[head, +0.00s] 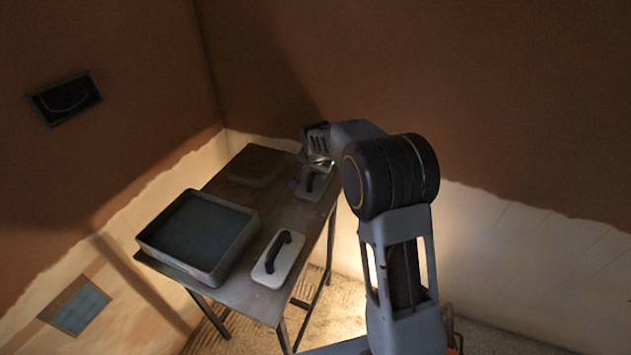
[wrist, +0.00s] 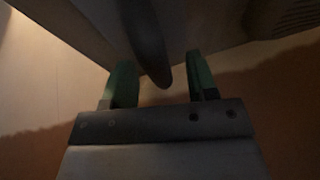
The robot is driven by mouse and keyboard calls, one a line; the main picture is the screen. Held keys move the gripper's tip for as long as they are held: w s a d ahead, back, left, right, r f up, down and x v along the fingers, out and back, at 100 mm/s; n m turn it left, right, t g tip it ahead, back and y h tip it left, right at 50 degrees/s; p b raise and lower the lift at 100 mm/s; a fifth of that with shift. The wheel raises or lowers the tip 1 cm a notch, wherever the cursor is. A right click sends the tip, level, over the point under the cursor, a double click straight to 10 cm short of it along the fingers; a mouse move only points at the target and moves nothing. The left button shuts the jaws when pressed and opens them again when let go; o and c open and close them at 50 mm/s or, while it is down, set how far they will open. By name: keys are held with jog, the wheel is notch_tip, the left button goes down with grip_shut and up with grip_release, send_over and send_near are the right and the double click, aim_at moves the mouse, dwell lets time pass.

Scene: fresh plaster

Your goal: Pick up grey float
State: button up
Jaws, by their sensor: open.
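The grey float (head: 308,188) lies at the far right of the table, its dark handle upward, partly hidden by my gripper. My gripper (head: 318,160) is over it in the head view. In the wrist view the two green fingertips of my gripper (wrist: 162,88) stand apart, and the dark handle of the grey float (wrist: 146,45) reaches between them. I cannot tell whether either finger touches the handle. A white float (head: 278,259) with a black handle lies at the table's near right edge, away from my gripper.
The wooden table (head: 227,290) also holds a large shallow tray (head: 152,243) at the left and a dark low block (head: 256,165) at the back. Walls stand close behind the table. A dark panel (head: 65,98) is on the left wall.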

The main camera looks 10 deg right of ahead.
grip_shut()
dwell(0.5)
jog(key=shift+r, duration=0.2)
jog(key=shift+r, duration=0.25)
jog(key=r, duration=0.3)
jog(key=shift+s+a+r, duration=0.1)
jog(key=shift+s, duration=0.2)
jog(key=s+a+r, duration=0.3)
jog(key=s+r, duration=0.6)
jog(key=s, duration=0.4)
jog(key=shift+a, duration=0.25)
